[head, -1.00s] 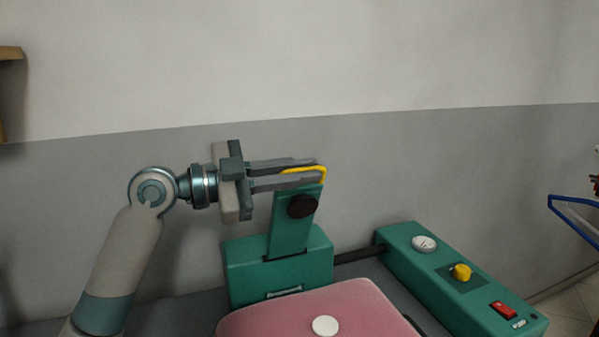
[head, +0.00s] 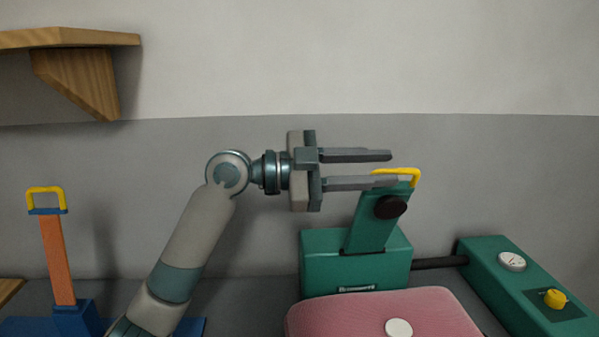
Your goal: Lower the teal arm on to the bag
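The teal arm (head: 372,228) stands raised, tilted a little to the right, on its teal base block (head: 350,262). It has a black knob (head: 390,207) and a yellow handle (head: 415,174) at its top. My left gripper (head: 390,169) is at the handle's height, with its fingers pointing right and spread apart. The lower finger overlaps the left end of the yellow handle in the picture; I cannot tell if they touch. Nothing is held. A pink padded surface (head: 345,312) with a white disc (head: 399,328) is below. My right gripper is out of view.
A teal control box (head: 490,268) with a dial and a yellow knob stands at the right. At the left is an orange arm (head: 57,260) with a yellow handle on a blue base (head: 78,320). A wooden shelf (head: 75,38) juts from the wall at upper left.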

